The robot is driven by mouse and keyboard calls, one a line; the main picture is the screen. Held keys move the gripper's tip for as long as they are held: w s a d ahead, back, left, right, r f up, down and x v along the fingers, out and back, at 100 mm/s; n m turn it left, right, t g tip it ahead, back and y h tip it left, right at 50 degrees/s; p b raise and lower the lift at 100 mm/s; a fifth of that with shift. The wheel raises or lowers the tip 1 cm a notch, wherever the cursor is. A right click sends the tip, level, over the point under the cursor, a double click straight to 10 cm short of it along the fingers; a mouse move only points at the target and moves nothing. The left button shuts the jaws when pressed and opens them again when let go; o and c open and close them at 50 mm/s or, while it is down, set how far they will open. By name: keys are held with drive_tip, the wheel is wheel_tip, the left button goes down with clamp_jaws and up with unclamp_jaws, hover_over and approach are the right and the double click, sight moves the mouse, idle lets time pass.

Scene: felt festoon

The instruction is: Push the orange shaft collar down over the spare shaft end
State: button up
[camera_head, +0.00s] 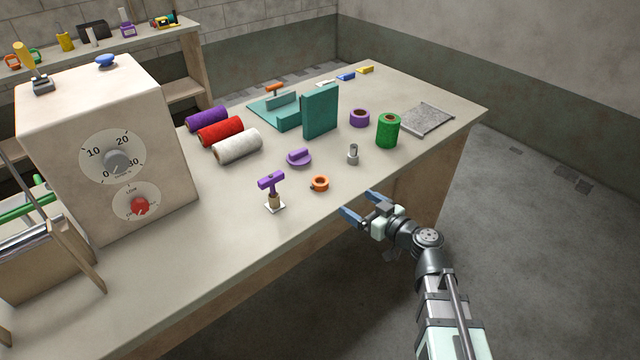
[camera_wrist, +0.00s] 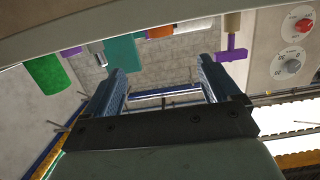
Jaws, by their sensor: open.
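The orange shaft collar (camera_head: 320,184) lies flat on the bench top near its front edge, a small ring with a lug on its left side. The spare shaft end appears to be the short grey metal post (camera_head: 353,154) standing upright on the bench, right of and behind the collar. The collar and post are apart. My gripper (camera_head: 360,208) is at the bench's front edge, right of the collar, with its blue fingers apart and nothing between them. In the wrist view the gripper (camera_wrist: 165,90) also shows empty; an orange patch (camera_wrist: 160,32), likely the collar, shows at the top.
A purple T-handle (camera_head: 271,182) stands on a small base left of the collar. A purple knob (camera_head: 299,158) lies behind it. A green spool (camera_head: 388,131) and purple tape roll (camera_head: 360,118) stand beyond the post. A beige machine (camera_head: 110,150) fills the left.

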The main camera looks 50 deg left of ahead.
approach(315, 178)
drive_tip(key=shift+a+f, duration=0.25)
drive_tip(key=shift+a, duration=0.75)
drive_tip(key=shift+a+f, duration=0.2)
drive_tip(key=shift+a, duration=0.75)
drive_tip(key=shift+a+f, duration=0.25)
drive_tip(key=shift+a, duration=0.75)
drive_tip(key=shift+c, duration=0.5)
drive_tip(key=c, duration=1.1)
drive_tip(key=shift+c, duration=0.2)
drive_tip(key=shift+r, duration=0.15)
wheel_tip(315, 178, up, 10)
